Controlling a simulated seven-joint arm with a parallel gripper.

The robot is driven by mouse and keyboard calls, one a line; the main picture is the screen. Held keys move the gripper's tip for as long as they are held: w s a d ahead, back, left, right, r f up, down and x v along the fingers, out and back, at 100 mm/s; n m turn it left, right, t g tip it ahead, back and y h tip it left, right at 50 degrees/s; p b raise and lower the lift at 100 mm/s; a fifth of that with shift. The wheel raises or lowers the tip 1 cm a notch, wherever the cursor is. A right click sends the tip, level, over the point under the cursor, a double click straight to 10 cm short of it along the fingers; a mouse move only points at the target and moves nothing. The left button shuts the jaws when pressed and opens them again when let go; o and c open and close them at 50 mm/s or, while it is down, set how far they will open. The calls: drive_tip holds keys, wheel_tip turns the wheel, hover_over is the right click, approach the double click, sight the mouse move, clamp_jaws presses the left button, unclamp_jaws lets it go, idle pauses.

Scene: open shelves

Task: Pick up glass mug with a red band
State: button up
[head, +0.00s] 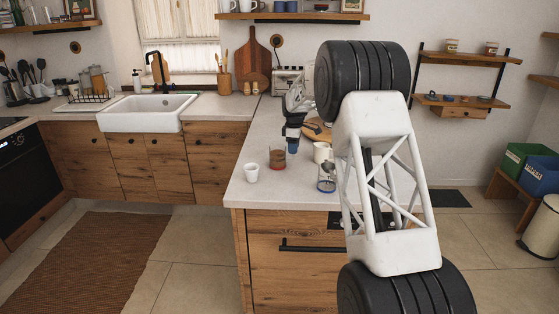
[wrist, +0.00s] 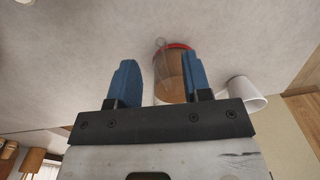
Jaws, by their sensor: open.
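The glass mug with a red band (head: 277,159) stands upright on the counter, just below and left of my gripper (head: 293,143) in the head view. In the wrist view the mug (wrist: 170,76) shows beyond the fingers, with its red band at the far end and brown below. My gripper (wrist: 158,82) is open with two blue fingers. The mug lies toward the right finger, which covers part of its right side. I cannot tell the remaining distance, and nothing is held.
A white cup (head: 252,173) stands left of the mug; a white cup also shows right of the fingers (wrist: 243,93). A white mug (head: 321,152) and a glass mug with a blue band (head: 326,180) stand to the right. The front left counter (head: 250,195) is clear.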

sight(293, 158)
drive_tip(key=shift+s+f, duration=0.1)
drive_tip(key=shift+f, duration=2.1)
clamp_jaws()
